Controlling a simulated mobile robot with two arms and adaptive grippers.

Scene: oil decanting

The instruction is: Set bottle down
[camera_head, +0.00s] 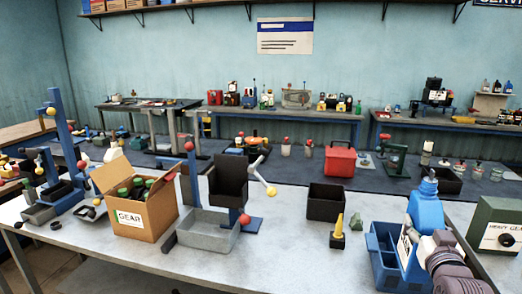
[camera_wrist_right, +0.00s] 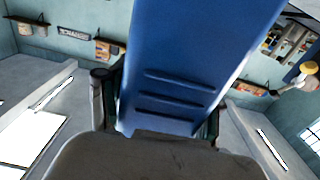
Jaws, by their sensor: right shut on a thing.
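In the right wrist view the bottle's ribbed blue side (camera_wrist_right: 175,75) fills the space between the fingers (camera_wrist_right: 155,112). A blue open bin (camera_head: 384,262) is directly left of the bottle, which partly hides it. I cannot tell whether the bottle's base touches anything. My left gripper is not in view.
Bare tabletop (camera_head: 290,255) lies at front centre.

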